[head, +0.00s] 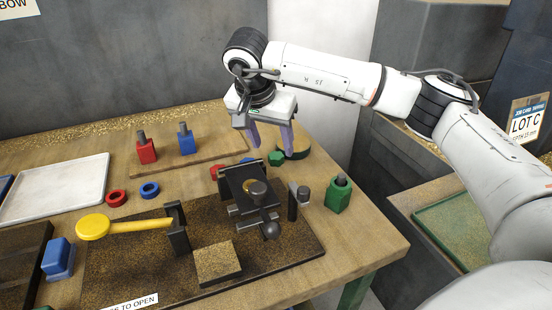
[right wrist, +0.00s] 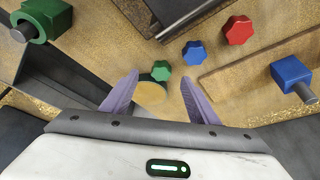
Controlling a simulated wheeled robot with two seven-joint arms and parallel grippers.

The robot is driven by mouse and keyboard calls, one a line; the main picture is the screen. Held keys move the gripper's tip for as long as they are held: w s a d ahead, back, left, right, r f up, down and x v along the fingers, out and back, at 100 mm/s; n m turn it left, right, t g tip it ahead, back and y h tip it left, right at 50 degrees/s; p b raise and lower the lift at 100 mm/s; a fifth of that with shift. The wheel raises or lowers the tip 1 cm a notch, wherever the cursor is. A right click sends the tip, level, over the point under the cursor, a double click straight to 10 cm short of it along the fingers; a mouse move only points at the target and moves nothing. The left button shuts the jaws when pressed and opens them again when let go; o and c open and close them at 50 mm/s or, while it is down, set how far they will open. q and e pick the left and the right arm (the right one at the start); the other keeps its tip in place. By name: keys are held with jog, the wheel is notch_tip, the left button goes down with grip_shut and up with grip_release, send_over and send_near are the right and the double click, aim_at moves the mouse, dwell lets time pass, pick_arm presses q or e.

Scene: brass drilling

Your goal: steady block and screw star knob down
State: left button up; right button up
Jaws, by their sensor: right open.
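A green star knob (right wrist: 161,70), a blue star knob (right wrist: 194,54) and a red star knob (right wrist: 238,30) lie on the table; the red one also shows in the head view (head: 217,172). A green block (head: 338,195) with an upright stud stands at the table's right. A red block (head: 147,151) and a blue block (head: 186,144), each with a stud, stand on a wooden board at the back. My right gripper (head: 272,148) is open and empty; its fingers point down either side of the green knob, apart from it. My left gripper is out of view.
A dark clamp fixture (head: 250,190) stands on the black mat (head: 290,248), in front of my right gripper. A yellow-handled tool (head: 135,225), a red ring (head: 116,198), a blue ring (head: 150,189) and a white tray (head: 55,187) lie to the left.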

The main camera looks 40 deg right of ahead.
aim_at(276, 155)
jog(key=x, duration=0.5)
jog(key=shift+w+d, duration=0.25)
jog(key=shift+w, duration=0.05)
jog(key=c, duration=1.1)
notch_tip(276, 155, up, 10)
jog(key=shift+r, duration=0.1)
jog(key=shift+c, duration=0.4)
